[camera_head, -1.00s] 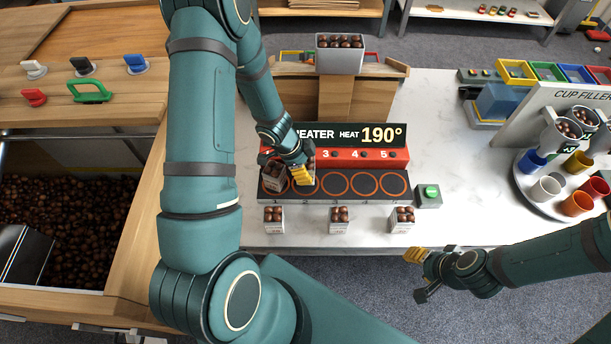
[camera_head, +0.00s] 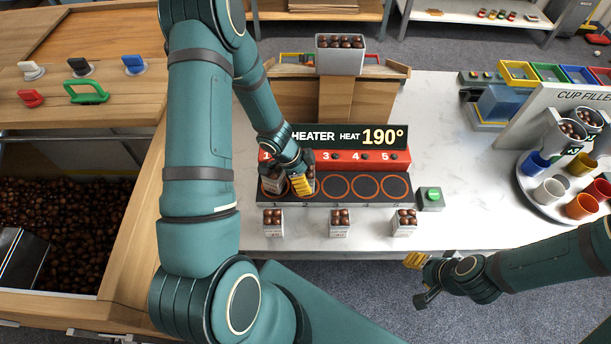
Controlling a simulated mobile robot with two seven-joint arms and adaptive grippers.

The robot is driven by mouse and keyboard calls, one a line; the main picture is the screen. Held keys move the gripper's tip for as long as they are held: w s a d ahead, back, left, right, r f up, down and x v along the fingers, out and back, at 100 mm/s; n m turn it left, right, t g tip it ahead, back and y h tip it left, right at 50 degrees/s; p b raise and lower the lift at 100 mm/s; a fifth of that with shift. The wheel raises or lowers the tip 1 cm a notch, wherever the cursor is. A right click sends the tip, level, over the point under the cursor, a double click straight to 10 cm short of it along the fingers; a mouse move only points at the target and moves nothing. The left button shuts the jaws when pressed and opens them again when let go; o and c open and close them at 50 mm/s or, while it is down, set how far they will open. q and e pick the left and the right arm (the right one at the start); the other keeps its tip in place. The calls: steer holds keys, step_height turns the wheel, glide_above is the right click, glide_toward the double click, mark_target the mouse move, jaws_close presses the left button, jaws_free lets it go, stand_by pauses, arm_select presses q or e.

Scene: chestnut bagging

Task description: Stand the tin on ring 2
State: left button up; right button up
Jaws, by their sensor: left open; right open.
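The heater (camera_head: 375,202) has a row of orange rings on its dark top. My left gripper (camera_head: 303,186) is open and low over ring 2, the second from the left. A tin of chestnuts (camera_head: 310,160) shows partly behind its fingers at ring 2; its base is hidden, so I cannot tell whether it touches the ring. The other rings (camera_head: 335,187) are bare. My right gripper (camera_head: 417,280) is open and empty, off the counter's front edge.
Several small chestnut boxes (camera_head: 340,226) stand in front of the heater. A green button (camera_head: 431,196) is at its right. A chestnut hopper (camera_head: 340,58) stands behind. The cup filler (camera_head: 560,95) and a round tray of cups (camera_head: 523,184) are at the right. The counter between is clear.

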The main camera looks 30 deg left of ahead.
arm_select(q)
steer(key=p+v, duration=0.6)
steer(key=v, duration=0.6)
steer(key=s+d+f+n, duration=0.1)
steer(key=d+n, duration=0.3)
steer(key=d, duration=0.2)
steer(key=s+d+f+n, duration=0.1)
steer(key=s+d+n, duration=0.1)
steer(key=d+n, duration=0.2)
steer(key=s+d+f+n, duration=0.1)
steer(key=d+n, duration=0.3)
steer(key=d, duration=0.6)
steer(key=shift+s+f+n, duration=0.4)
steer(key=shift+s, duration=0.2)
steer(key=shift+s+d+f+n, duration=0.1)
steer(key=shift+s+d+n, duration=0.3)
steer(key=shift+s, duration=0.15)
